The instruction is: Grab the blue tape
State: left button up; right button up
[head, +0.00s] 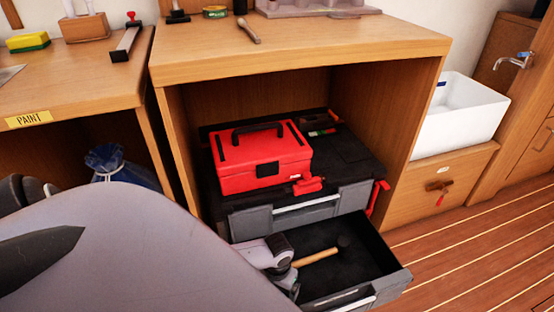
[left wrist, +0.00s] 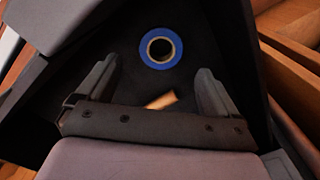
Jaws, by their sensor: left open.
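The blue tape (left wrist: 146,59), a ring with a pale inner core, lies flat on the dark drawer floor in the left wrist view. It is beyond my left gripper's fingertips, roughly centred between them, and not touched. My left gripper (left wrist: 159,75) is open and empty, its fingers spread apart. In the head view my left arm reaches into the open drawer (head: 392,282), and the left gripper (head: 288,274) is partly hidden there. The tape does not show in the head view. My right gripper is not in view.
A hammer with a wooden handle (head: 318,257) lies in the drawer; part of the handle shows between the fingers in the left wrist view (left wrist: 161,101). A red toolbox (head: 235,176) stands on the drawer unit above. Drawer walls surround the gripper closely.

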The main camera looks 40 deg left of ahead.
pick_arm(q)
jog(key=f+b, duration=0.3)
jog(key=f, duration=0.2)
jog(key=shift+s, duration=0.2)
jog(key=shift+f+b, duration=0.35)
jog(key=shift+f, duration=0.1)
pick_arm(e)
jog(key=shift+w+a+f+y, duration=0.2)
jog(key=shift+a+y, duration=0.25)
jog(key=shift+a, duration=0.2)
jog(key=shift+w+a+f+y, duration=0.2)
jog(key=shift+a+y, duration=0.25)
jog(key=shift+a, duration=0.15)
pick_arm(q)
jog(key=shift+c, duration=0.3)
jog(key=c, duration=1.1)
